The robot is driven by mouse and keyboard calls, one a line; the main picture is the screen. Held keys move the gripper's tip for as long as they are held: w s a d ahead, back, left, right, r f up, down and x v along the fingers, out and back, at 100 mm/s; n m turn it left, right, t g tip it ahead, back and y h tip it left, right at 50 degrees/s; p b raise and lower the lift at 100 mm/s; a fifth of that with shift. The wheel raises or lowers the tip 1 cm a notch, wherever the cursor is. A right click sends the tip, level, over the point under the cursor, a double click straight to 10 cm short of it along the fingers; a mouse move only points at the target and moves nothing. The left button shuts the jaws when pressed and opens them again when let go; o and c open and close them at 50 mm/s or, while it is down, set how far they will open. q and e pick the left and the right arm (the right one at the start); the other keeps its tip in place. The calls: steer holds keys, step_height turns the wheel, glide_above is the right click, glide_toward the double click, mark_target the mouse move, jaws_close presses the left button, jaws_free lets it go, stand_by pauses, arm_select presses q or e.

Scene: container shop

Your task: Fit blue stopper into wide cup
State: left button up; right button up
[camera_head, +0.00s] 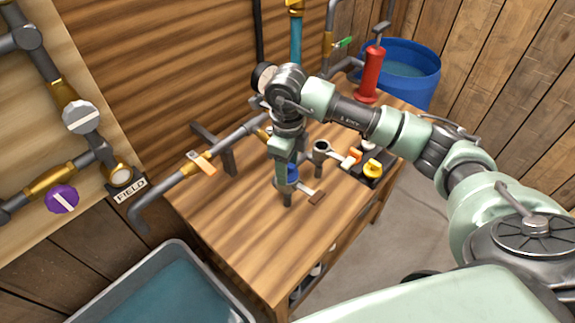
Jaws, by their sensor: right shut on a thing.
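My right gripper (284,178) points straight down over the middle of the wooden table. It is shut on the blue stopper (292,172), which shows only partly between and behind the fingers. A small grey upright holder (287,198) with a side arm stands directly below the gripper. I cannot tell whether the stopper touches it. A second grey upright holder (320,155) with a dark open top stands just behind and to the right. I cannot tell which of these is the wide cup. My left gripper is not in view.
The wooden table (250,235) is bare at its front. A grey pipe with an orange-handled valve (201,160) runs along its left. A black block with a yellow knob (373,168) is at right, a red pump (371,75) behind. A water tub (165,290) is at front left.

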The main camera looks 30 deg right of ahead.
steer(key=o, duration=1.4)
steer(key=shift+o, duration=0.2)
step_height(320, 180, up, 7)
steer(key=shift+f+b, duration=0.2)
steer(key=shift+b, duration=0.75)
steer(key=shift+r, duration=0.6)
